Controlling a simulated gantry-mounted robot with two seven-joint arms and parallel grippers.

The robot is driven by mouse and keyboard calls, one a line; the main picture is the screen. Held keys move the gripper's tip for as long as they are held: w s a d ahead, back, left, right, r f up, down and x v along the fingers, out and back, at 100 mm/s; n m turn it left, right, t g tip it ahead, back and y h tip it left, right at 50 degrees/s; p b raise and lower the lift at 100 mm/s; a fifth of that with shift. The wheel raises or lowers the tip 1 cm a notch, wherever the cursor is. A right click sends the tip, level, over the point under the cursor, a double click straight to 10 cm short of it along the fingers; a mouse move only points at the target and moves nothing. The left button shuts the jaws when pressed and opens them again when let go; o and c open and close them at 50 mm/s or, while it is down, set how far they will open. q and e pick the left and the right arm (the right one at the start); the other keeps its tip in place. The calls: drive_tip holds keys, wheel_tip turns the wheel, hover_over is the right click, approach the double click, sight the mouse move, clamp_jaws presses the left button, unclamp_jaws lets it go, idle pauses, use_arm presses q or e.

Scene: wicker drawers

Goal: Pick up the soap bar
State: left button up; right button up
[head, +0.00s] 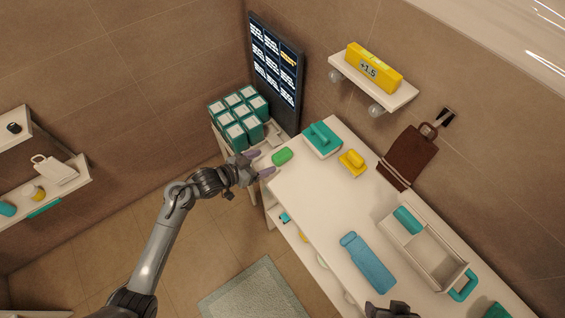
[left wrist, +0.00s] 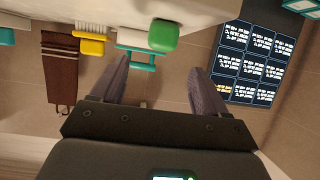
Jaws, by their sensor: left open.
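The soap bar is a green rounded block (head: 281,157) lying on the far left end of the white counter (head: 318,212). In the left wrist view the green soap bar (left wrist: 164,35) shows just beyond and between the fingertips. My left gripper (head: 260,163) is open and empty, its purple-grey fingers pointing at the soap with a small gap. In the left wrist view my left gripper (left wrist: 158,70) shows both fingers apart. A dark part of what seems to be my right gripper (head: 387,310) shows at the bottom edge; its fingers cannot be made out.
Teal boxes (head: 238,117) are stacked on the left by a dark panel (head: 276,72). A blue bottle (head: 367,262) and a white caddy (head: 432,252) lie nearer.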

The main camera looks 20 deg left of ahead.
sight(284, 152)
use_arm(q)
drive_tip(key=shift+w+d+f, duration=0.1)
drive_tip(key=shift+w+d, duration=0.1)
drive_tip(key=shift+w, duration=0.25)
use_arm(e)
drive_tip(key=shift+f, duration=0.35)
use_arm(q)
drive_tip(key=b+x, duration=0.1)
drive_tip(key=x, duration=0.3)
drive_tip(key=shift+w+d, duration=0.15)
drive_tip(key=shift+w, duration=0.25)
use_arm(e)
drive_tip(key=shift+w+f, duration=0.1)
drive_tip(key=shift+f, duration=0.1)
use_arm(q)
drive_tip(key=shift+b+x, duration=0.35)
drive_tip(key=shift+x, duration=2.4)
use_arm(e)
drive_tip(key=shift+f, duration=0.45)
use_arm(q)
drive_tip(key=shift+s, duration=0.1)
drive_tip(key=c, duration=1.1)
